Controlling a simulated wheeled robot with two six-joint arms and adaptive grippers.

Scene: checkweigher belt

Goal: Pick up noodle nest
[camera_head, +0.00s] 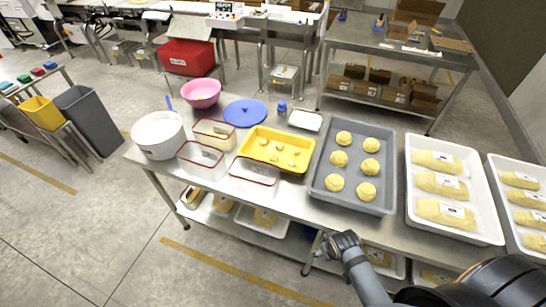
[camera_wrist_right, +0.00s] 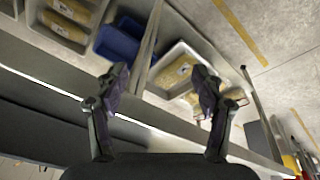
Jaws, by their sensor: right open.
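Several round yellow noodle nests (camera_head: 339,158) sit in two columns in a grey tray (camera_head: 319,183) on the steel table, in the head view. My right gripper (camera_head: 338,244) is in front of the table's near edge, below the grey tray and apart from it. In the right wrist view its two fingers (camera_wrist_right: 160,74) are spread with nothing between them. That view shows the table edge and lower shelf, not the nests in the grey tray. My left gripper is not in view.
A yellow tray (camera_head: 246,152) with small yellow pieces stands left of the grey tray. A white tray (camera_head: 411,205) with packed yellow bags stands to the right. Clear tubs, a white bucket (camera_head: 158,136) and a pink bowl (camera_head: 201,92) crowd the left. The lower shelf holds bins.

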